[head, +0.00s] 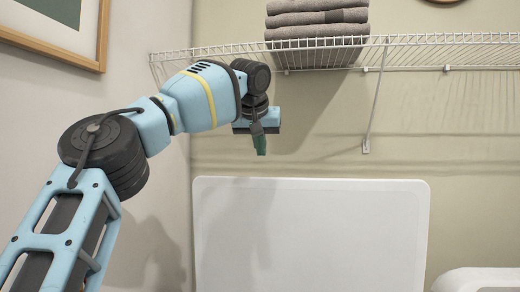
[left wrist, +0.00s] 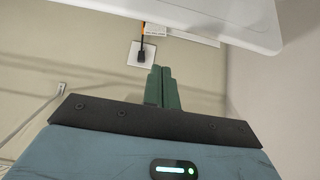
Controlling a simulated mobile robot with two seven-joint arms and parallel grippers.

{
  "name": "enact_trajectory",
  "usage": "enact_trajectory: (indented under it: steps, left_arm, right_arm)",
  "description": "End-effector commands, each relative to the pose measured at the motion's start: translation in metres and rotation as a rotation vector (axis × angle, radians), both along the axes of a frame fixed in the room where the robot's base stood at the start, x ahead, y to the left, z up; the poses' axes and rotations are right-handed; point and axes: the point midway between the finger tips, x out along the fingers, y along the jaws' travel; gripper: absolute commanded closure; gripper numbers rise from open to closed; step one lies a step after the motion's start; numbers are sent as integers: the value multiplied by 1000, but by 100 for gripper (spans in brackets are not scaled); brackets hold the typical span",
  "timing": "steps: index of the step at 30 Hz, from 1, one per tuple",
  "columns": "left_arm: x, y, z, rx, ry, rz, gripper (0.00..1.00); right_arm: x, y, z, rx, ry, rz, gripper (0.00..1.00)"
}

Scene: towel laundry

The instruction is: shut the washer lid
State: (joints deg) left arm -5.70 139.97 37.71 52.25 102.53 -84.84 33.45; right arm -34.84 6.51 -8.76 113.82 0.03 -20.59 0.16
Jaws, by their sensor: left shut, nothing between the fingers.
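The washer lid (head: 310,235) is a white panel with rounded corners, standing upright in front of the back wall in the head view. The washer body below it is out of frame. My left gripper (head: 260,146) hangs fingers-down just above the lid's top edge, left of the lid's middle. In the left wrist view its green fingers (left wrist: 161,88) are together with nothing between them. The white lid (left wrist: 205,14) also shows across the top of that view, apart from the fingers. My right gripper is in neither view.
A white wire shelf (head: 420,52) with folded grey towels (head: 318,22) is on the wall above the gripper. A framed picture (head: 58,30) hangs on the left wall. A rounded white surface (head: 478,280) shows at lower right. A wall outlet (left wrist: 141,55) has a black plug.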

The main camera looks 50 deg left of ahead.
Motion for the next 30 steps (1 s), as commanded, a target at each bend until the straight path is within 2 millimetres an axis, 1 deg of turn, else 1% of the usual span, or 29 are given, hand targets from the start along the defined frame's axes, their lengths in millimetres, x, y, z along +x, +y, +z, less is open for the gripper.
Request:
enact_trajectory:
  steps: [1,12,14,22,30]
  left_arm:
    - [5,5,-9,-1,4,1,100]
    - [39,34,-60,-1,2,3,100]
    - [33,29,-56,1,-3,-3,100]
    - [15,15,-55,1,-4,-1,100]
    - [7,8,-59,0,-1,1,100]
  right_arm:
    - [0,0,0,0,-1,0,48]
    - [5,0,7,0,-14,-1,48]
    - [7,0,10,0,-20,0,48]
    - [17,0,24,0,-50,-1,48]
    - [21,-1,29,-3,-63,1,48]
